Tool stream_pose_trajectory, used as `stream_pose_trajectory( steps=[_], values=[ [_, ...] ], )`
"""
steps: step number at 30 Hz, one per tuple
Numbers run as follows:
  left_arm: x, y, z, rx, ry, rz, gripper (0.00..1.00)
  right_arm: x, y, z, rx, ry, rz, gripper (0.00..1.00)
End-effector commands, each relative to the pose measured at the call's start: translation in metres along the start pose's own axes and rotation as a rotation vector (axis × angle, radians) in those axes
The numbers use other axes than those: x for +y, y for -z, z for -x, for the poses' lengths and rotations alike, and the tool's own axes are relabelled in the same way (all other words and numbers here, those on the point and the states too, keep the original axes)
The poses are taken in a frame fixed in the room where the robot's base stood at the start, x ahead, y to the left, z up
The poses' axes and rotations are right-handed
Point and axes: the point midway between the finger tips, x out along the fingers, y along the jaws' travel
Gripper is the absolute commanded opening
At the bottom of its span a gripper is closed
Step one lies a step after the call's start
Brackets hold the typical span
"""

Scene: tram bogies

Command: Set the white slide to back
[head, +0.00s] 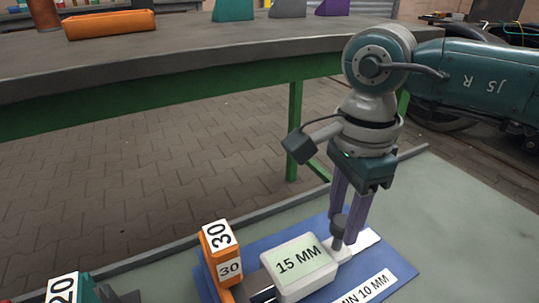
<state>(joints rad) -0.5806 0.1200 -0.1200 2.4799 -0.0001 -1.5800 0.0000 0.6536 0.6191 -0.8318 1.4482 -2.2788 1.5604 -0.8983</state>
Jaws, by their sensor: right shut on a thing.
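The white slide (300,268), a pale block with a "15 MM" label on top, sits on a blue board (245,245). A dark upright post (338,229) stands at its right end. My right gripper (345,232) reaches down from above with its purple fingers at this post and is shut on it. The near finger partly hides the post. An orange block (217,258) marked "30" stands upright to the left of the slide. My left gripper is not in view.
A teal block (85,290) marked "20" is at the bottom left. A green-legged workbench (200,60) with an orange tray (110,24) stands behind. The worktop at right (460,230) is clear.

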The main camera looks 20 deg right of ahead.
Motion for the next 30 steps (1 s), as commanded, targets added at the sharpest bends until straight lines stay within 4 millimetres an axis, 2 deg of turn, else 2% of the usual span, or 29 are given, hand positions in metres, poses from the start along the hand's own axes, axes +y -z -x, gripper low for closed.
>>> stream_pose_trajectory(
  steps=[17, 24, 30],
  values=[
    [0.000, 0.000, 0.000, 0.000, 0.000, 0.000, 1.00, 0.000, 0.000, 0.000, 0.000, 0.000, 0.000, 0.00],
    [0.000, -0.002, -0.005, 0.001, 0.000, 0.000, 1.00, -0.005, 0.022, 0.000, 0.002, 0.001, -0.001, 0.00],
    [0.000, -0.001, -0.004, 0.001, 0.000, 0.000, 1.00, -0.004, 0.023, 0.000, 0.003, 0.001, -0.002, 0.00]
  ],
)
